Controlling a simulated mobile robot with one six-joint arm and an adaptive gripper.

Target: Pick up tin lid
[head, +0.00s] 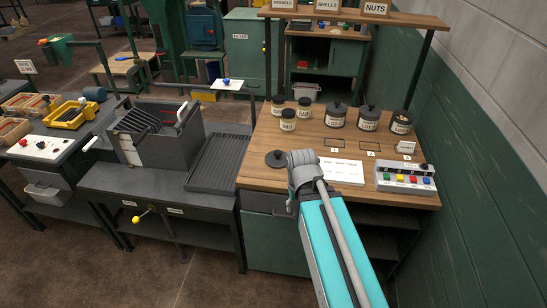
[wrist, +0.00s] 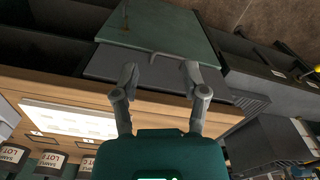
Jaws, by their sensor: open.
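A dark round lid with a knob (head: 276,158) lies flat on the wooden bench top, near its front left corner, in the head view. It cannot be made out in the wrist view. My gripper (wrist: 160,74) is open, with nothing between its two fingers, over the bench's front edge in the wrist view. In the head view my grey wrist is just right of the lid and hides most of the gripper. Three dark lidded tins, a left one (head: 336,117), a middle one (head: 368,119) and a right one (head: 400,123), stand farther back.
Three small jars (head: 288,121) stand at the bench's back left. A white sheet (head: 341,170) and a button box (head: 406,178) lie to the right. A ridged dark tray (head: 217,163) adjoins on the left. A green wall (head: 480,170) bounds the right.

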